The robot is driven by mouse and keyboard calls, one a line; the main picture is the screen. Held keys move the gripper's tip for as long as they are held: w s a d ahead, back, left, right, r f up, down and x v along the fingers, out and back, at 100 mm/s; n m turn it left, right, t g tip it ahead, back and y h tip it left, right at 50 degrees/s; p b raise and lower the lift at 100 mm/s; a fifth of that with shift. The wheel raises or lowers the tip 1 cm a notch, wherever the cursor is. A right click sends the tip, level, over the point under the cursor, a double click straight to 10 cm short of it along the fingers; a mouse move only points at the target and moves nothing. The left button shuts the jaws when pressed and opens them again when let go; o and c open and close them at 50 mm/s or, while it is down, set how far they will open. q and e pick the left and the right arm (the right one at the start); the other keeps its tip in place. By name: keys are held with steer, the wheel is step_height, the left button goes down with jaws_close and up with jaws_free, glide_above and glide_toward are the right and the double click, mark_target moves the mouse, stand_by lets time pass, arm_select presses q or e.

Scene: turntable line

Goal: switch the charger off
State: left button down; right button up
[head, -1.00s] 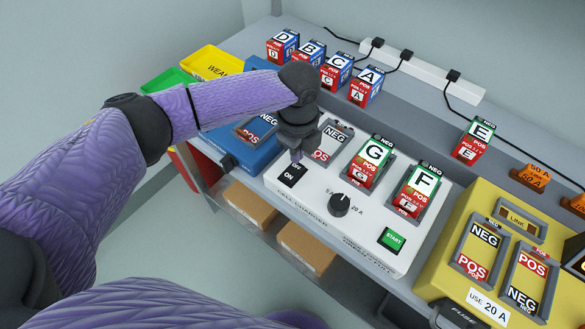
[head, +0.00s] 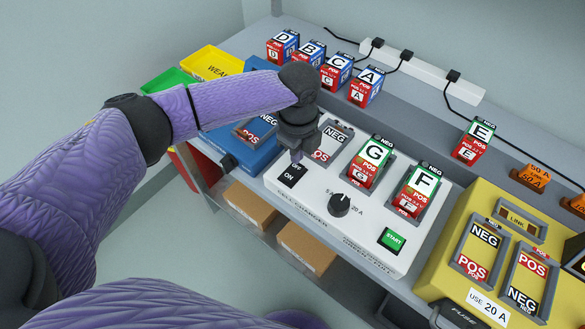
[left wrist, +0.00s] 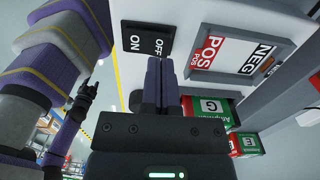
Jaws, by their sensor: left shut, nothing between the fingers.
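The charger (head: 372,234) is a white box with a dark rocker switch (head: 291,174) at its left end, marked OFF and ON. The switch also shows at the top of the left wrist view (left wrist: 148,38). My left gripper (head: 296,156) is shut and empty, pointing down at the OFF end of the switch. In the left wrist view its closed fingers (left wrist: 160,64) end close beside the OFF half; I cannot tell whether they touch it. A dark hand-like part of mine (left wrist: 84,98) shows at the left there, its fingers unclear.
Cells G (head: 372,160) and F (head: 417,189) stand in charger bays; the bay (head: 330,142) beside my gripper is empty. A dial (head: 340,205) and green START button (head: 392,239) are on the charger. A blue box (head: 240,146) is left, a yellow box (head: 440,262) right.

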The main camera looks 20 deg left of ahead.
arm_select(q)
steer(key=shift+f+b, duration=0.65)
steer(key=shift+f, duration=0.6)
stand_by(0.8)
step_height(320, 180, up, 7)
steer(key=p, duration=0.7)
steer(key=shift+r, duration=0.2)
steer(key=shift+f, duration=0.15)
